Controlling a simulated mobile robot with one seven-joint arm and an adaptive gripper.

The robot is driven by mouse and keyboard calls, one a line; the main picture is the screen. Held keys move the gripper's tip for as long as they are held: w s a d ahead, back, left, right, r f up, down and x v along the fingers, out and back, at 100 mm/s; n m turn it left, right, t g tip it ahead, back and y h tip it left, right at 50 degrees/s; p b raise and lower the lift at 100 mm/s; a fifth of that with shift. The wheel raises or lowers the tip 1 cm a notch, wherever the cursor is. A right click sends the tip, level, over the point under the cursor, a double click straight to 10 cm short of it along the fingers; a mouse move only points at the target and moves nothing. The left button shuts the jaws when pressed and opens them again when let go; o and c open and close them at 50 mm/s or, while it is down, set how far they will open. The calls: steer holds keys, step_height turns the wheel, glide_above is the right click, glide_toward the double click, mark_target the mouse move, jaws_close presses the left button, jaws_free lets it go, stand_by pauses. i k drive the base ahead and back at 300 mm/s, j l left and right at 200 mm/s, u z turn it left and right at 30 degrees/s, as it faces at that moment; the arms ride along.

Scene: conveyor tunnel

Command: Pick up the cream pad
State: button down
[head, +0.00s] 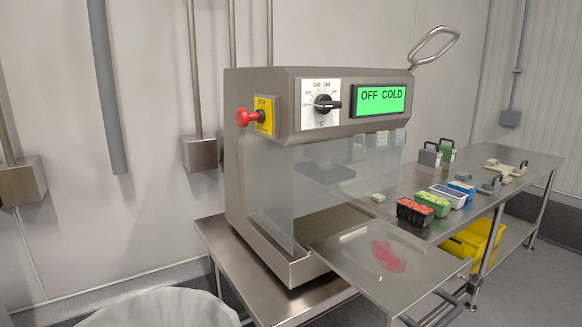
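A cream, flat piece with small grey upright parts (506,170) lies on the far part of the steel table at the right. A smaller cream block (378,198) sits near the right end of the clear-sided machine. I cannot tell for sure which of the two is the cream pad. No gripper of mine shows in the head view.
A steel machine (284,90) with a dial, red stop button and green "OFF COLD" display stands at centre. Punnets, including a red-filled one (414,212), line the table (535,160); yellow crates (468,242) sit below.

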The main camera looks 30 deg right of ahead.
mark_target(507, 180)
steer(key=z, duration=2.15)
